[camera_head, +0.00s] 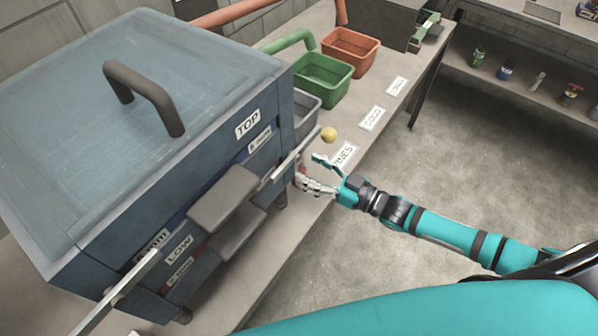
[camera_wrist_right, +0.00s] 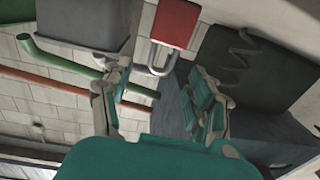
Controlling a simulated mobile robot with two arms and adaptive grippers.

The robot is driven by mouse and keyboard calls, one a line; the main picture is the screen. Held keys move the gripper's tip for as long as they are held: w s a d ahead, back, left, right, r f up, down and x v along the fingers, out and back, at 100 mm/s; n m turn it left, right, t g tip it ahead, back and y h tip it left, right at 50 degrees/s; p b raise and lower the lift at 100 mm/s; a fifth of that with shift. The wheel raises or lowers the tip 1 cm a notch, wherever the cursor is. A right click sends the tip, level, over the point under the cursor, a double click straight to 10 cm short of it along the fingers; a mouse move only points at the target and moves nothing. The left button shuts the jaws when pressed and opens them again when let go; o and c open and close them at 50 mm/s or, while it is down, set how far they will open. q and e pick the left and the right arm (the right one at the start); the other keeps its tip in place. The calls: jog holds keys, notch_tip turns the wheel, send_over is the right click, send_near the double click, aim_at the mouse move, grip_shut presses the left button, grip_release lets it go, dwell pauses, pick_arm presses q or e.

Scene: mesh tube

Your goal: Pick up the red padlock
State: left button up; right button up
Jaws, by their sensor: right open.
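The red padlock (camera_wrist_right: 175,24) with its grey shackle (camera_wrist_right: 161,62) shows at the top middle of the right wrist view. It lies ahead of my right gripper (camera_wrist_right: 160,85), whose fingers are spread apart with nothing between them. In the head view the right gripper (camera_head: 314,174) is beside the front right corner of the blue-grey cabinet, above the workbench edge. A small bit of red, the padlock (camera_head: 301,170), shows at its fingertips, mostly hidden. I cannot tell whether they touch. My left gripper is not in view.
The large cabinet (camera_head: 150,90) has drawers and protruding metal bars (camera_head: 115,292) on its front. A yellow ball (camera_head: 328,134) sits close behind the gripper. Green (camera_head: 322,80) and orange (camera_head: 350,52) bins stand farther back on the workbench. The floor at right is clear.

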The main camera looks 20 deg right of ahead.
jog(key=shift+x, duration=1.15)
jog(key=shift+d, duration=0.1)
grip_shut()
jog(key=shift+r, duration=0.1)
